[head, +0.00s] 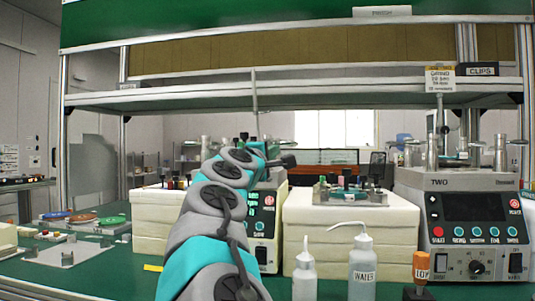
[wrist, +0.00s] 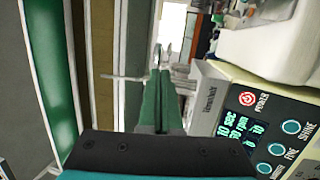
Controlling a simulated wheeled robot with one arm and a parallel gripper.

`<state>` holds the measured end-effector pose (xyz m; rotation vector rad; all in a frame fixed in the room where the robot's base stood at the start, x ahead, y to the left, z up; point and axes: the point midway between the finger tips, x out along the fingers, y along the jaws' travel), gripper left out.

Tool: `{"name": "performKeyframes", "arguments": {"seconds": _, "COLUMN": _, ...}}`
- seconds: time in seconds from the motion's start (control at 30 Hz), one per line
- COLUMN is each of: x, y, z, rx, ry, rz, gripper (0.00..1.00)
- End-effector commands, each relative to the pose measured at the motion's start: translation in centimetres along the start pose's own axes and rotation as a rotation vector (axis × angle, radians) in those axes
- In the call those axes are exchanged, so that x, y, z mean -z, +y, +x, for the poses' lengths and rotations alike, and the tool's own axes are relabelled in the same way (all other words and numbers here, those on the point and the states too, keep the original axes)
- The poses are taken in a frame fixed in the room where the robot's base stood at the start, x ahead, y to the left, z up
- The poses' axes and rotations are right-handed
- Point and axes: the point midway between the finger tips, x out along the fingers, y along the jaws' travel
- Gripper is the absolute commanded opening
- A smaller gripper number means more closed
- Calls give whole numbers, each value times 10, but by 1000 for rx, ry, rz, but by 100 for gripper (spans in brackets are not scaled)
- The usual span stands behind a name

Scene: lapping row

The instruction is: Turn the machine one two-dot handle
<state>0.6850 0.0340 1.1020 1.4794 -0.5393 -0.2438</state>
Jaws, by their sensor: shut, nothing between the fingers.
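Machine one (head: 263,228) stands in the middle of the bench in the head view, mostly hidden behind my arm. Its dark display and teal buttons show at the right edge of the arm. In the wrist view a machine's front panel (wrist: 270,130) lies turned on its side at the right, with a lit display, a red power mark and teal buttons. I cannot make out a two-dot handle in either view. My gripper (wrist: 160,76) is shut and empty, with its green fingers together, left of that panel. In the head view the gripper is small and its fingers are unclear.
Machine two (head: 470,215) stands at the right. White blocks (head: 350,228) flank machine one, with small parts on top. Bottles, including a water bottle (head: 362,268), stand at the front. A shelf (head: 300,96) spans above. Coloured discs (head: 82,217) lie at the left.

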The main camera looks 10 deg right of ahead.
Motion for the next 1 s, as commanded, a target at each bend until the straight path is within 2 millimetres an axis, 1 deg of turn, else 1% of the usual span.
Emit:
{"name": "performKeyframes", "arguments": {"seconds": 0.03, "x": -1, "y": 1, "z": 9, "rx": 0, "ry": 0, "rz": 0, "gripper": 0}}
{"name": "performKeyframes", "arguments": {"seconds": 0.2, "x": 0, "y": 0, "z": 31, "rx": 0, "ry": 2, "rz": 1, "gripper": 0}}
{"name": "performKeyframes", "arguments": {"seconds": 0.4, "x": -1, "y": 1, "z": 52, "rx": 0, "ry": 0, "rz": 2, "gripper": 0}}
{"name": "performKeyframes", "arguments": {"seconds": 0.5, "x": 1, "y": 1, "z": 59, "rx": 0, "ry": 2, "rz": 2, "gripper": 0}}
{"name": "performKeyframes", "arguments": {"seconds": 0.7, "x": 0, "y": 2, "z": 67, "rx": -2, "ry": 2, "rz": 1, "gripper": 0}}
{"name": "performKeyframes", "arguments": {"seconds": 1.0, "x": 0, "y": 2, "z": 68, "rx": -3, "ry": 1, "rz": 1, "gripper": 0}}
